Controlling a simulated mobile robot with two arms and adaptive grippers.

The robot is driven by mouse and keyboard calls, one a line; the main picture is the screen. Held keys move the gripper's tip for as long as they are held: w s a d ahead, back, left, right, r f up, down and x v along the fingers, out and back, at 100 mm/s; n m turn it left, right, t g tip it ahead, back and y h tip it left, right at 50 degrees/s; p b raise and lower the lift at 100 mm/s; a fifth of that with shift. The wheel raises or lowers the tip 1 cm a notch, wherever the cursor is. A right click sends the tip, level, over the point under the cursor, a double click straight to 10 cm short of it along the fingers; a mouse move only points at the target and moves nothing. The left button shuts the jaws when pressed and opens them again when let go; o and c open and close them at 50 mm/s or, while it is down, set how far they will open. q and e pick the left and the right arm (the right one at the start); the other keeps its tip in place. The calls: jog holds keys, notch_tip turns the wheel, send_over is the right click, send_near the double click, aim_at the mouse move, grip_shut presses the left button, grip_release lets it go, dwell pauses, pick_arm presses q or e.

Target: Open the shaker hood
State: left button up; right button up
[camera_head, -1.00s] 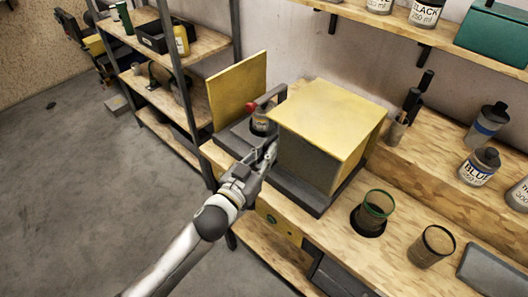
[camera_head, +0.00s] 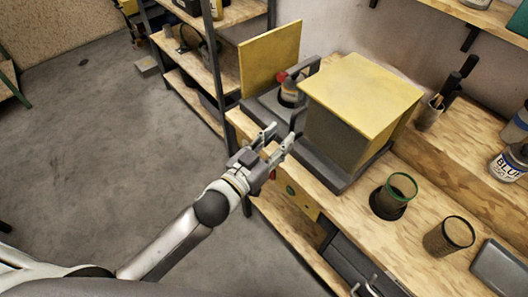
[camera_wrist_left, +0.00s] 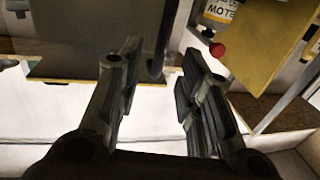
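The shaker stands on the wooden bench with a yellow-topped, grey-sided box hood (camera_head: 358,95) over its right part. On its left, a yellow panel (camera_head: 270,58) stands upright, and a bottle (camera_head: 290,92) with a red knob beside it shows in the uncovered gap between. A dark bar-like handle (camera_head: 304,68) rises by the gap. My left gripper (camera_head: 279,139) is in front of the shaker's front edge, fingers apart and empty. In the left wrist view its open fingers (camera_wrist_left: 157,80) hold nothing; the labelled bottle (camera_wrist_left: 220,14) and red knob (camera_wrist_left: 217,50) are beyond. My right gripper is out of view.
A tool holder (camera_head: 430,114) stands behind.

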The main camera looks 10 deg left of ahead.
pick_arm(q)
jog(key=shift+v, duration=2.9)
jog(key=s+a+f+n+g+y+b, duration=0.1)
jog(key=s+a+f+g+y, duration=0.15)
jog(key=f, duration=0.95)
jog(key=s+a+f+g+y, duration=0.15)
jog(key=a+f, duration=0.25)
jog(key=f, duration=0.8)
jog(key=s+a+f+n+g+y+b, duration=0.15)
jog(key=a+f, duration=0.25)
jog(key=f, duration=0.9)
jog(key=s+a+f+g+y, duration=0.25)
jog(key=s+f+g, duration=0.25)
jog(key=s+f, duration=0.75)
jog(key=s+f+g, duration=0.2)
jog(key=s+f, duration=0.3)
jog(key=s, duration=0.4)
jog(key=s+a+f+g+b, duration=0.1)
jog(key=s+f, duration=0.4)
jog(key=s, duration=0.5)
jog(key=shift+a+g, duration=0.3)
jog(key=shift+g, duration=0.45)
jog(key=shift+n, duration=0.25)
